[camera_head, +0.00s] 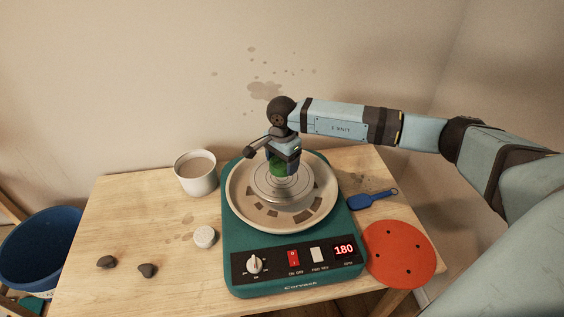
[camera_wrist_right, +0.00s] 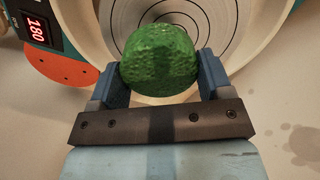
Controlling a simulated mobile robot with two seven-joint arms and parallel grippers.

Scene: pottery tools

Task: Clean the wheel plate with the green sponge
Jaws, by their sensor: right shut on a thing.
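The green sponge (camera_wrist_right: 158,62) sits between the two blue fingers of my right gripper (camera_wrist_right: 160,80), which is shut on it. In the head view the sponge (camera_head: 278,167) shows just below my right gripper (camera_head: 284,160), over the back part of the wheel plate (camera_head: 296,190). I cannot tell whether the sponge touches the plate. The plate is grey with circular rings and sits inside a cream splash pan (camera_head: 240,212) with several brown patches. My left gripper does not show.
The teal wheel base (camera_head: 229,262) has a red switch and a display reading 180. A white cup (camera_head: 196,173), a whitish lump (camera_head: 204,237) and dark lumps (camera_head: 148,270) lie left. A blue tool (camera_head: 371,198) and red disc (camera_head: 400,254) lie right. A blue bucket (camera_head: 40,250) stands far left.

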